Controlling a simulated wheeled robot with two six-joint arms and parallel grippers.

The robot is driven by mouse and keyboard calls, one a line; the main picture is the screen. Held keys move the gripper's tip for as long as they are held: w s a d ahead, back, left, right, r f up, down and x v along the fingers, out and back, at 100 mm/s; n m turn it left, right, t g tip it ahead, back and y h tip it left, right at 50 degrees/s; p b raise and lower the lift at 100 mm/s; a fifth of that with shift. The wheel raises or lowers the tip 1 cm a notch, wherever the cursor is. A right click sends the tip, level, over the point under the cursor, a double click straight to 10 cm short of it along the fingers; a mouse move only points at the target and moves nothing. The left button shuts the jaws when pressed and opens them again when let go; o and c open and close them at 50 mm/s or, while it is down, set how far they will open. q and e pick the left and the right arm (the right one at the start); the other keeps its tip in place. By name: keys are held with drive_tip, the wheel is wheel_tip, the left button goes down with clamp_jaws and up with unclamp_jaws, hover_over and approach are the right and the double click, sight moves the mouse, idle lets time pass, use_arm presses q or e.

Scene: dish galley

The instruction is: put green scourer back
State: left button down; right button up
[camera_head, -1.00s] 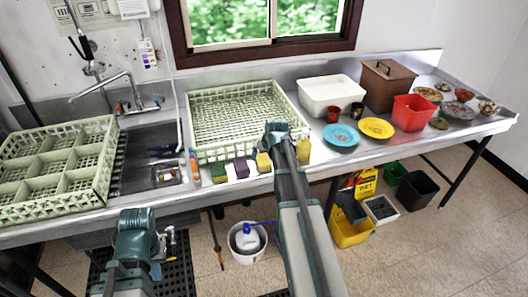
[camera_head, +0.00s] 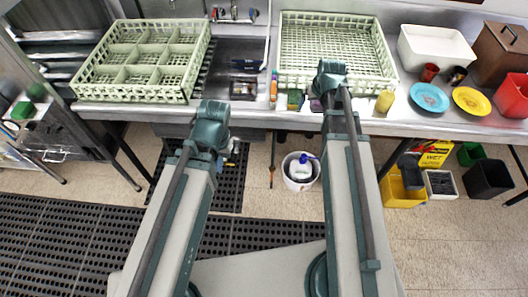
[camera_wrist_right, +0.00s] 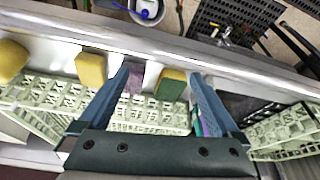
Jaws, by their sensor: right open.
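The green scourer, a block with a green face and a yellow side, stands at the counter's front edge in the head view (camera_head: 295,99). In the right wrist view the green scourer (camera_wrist_right: 170,86) shows between my right fingers, nearer the right one. My right gripper (camera_wrist_right: 158,76) is open and empty; in the head view (camera_head: 331,78) it is over the counter, right of the scourer. A purple scourer (camera_wrist_right: 134,80) is beside the green one, near the left finger. My left gripper (camera_head: 209,118) is in front of the counter edge; its jaws are unclear.
A yellow scourer (camera_wrist_right: 90,70) stands beyond the purple one; another yellow item (camera_wrist_right: 11,60) is farther along. A pale green rack (camera_head: 335,50) lies behind the row. Bottles (camera_head: 273,87) stand to its left. A white bucket (camera_head: 299,172) is on the floor.

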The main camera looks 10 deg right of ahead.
drive_tip(key=s+a+f+n+g+h, duration=0.1)
drive_tip(key=s+a+n+g, duration=0.3)
drive_tip(key=s+a, duration=1.4)
drive_tip(key=a, duration=0.4)
drive_tip(key=shift+s, duration=0.25)
